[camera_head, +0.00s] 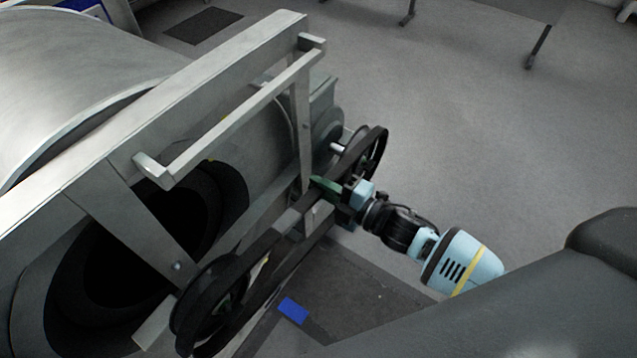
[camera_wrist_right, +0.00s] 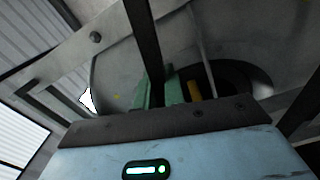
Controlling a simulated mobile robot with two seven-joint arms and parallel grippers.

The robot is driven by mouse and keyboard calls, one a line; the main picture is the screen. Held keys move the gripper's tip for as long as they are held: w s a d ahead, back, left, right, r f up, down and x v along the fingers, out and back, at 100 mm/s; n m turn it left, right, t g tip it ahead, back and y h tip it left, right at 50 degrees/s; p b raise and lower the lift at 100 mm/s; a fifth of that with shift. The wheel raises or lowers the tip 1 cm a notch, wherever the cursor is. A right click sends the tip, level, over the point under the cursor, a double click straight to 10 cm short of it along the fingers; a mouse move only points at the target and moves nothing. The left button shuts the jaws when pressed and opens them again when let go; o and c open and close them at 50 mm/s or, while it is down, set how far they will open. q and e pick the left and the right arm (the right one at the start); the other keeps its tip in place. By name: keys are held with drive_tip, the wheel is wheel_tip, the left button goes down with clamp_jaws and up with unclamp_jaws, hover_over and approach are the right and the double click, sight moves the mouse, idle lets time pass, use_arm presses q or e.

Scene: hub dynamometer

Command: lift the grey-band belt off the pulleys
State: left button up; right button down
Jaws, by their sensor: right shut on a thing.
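The dark belt (camera_head: 262,247) runs between a black pulley (camera_head: 205,303) at the lower left and a spoked black pulley (camera_head: 375,153) at the upper right. I cannot make out a grey band on it. My right gripper (camera_head: 328,186) is at the belt's upper part, near the upper-right pulley. In the right wrist view its green fingers (camera_wrist_right: 158,90) are shut on the dark belt strip (camera_wrist_right: 146,42), which passes up between them. The gripper and a frame post partly hide the belt in the head view. My left gripper is not in view.
A pale metal frame with a handrail (camera_head: 240,115) stands left of the gripper, close to it. A large metal drum (camera_head: 75,75) lies behind it. A small blue piece (camera_head: 293,310) lies low near the belt.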

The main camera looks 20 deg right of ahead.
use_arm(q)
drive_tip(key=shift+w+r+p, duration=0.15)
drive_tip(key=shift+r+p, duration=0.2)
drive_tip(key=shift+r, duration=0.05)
use_arm(e)
drive_tip(key=shift+v, duration=1.15)
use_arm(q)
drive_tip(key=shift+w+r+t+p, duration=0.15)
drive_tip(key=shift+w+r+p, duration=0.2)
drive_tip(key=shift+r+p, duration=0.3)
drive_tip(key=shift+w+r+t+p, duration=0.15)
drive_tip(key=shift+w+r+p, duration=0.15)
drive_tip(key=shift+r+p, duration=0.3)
use_arm(e)
drive_tip(key=v, duration=1)
drive_tip(key=shift+s+r, duration=0.2)
drive_tip(key=shift+r, duration=0.15)
